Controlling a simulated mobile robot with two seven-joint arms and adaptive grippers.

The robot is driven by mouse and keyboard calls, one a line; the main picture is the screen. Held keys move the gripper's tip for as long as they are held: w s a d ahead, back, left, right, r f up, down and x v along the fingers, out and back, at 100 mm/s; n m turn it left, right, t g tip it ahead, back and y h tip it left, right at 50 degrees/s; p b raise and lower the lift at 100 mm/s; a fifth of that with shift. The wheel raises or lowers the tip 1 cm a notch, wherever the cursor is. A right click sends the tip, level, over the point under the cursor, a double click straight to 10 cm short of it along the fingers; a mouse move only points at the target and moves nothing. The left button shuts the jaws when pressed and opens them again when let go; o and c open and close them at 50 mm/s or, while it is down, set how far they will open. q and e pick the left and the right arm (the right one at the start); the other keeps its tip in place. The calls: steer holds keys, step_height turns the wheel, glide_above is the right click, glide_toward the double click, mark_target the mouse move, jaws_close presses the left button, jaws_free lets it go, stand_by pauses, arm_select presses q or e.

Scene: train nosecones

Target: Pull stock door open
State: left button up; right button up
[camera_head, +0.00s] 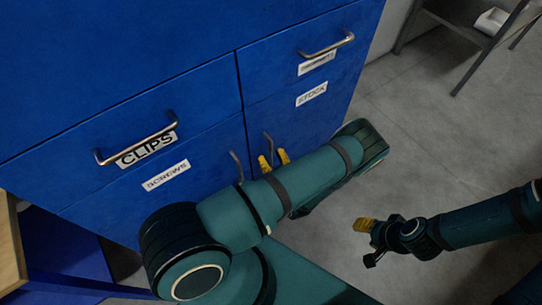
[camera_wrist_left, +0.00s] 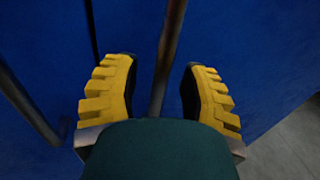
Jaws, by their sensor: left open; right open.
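The stock door (camera_head: 318,115) is the lower right front of the blue cabinet, marked STOCK, and looks shut. Its vertical metal handle (camera_head: 268,147) is near its left edge. My left gripper (camera_head: 274,160) is open at this handle, its yellow fingertips pointing toward the door. In the left wrist view the handle (camera_wrist_left: 168,55) runs between the two spread fingers, with a visible gap on each side. Its lower end is hidden behind my gripper. My right gripper (camera_head: 370,228) is open and empty over the floor, away from the cabinet.
The screws door (camera_head: 195,190) is beside the stock door, with its own vertical handle (camera_head: 236,167) close to my left gripper. Grey floor (camera_head: 420,130) is open to the right; a shelf rack (camera_head: 470,35) stands farther back.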

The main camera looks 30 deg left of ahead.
arm_select(q)
steer(key=shift+o, duration=0.3)
steer(key=shift+w+a, duration=0.1)
jaws_close()
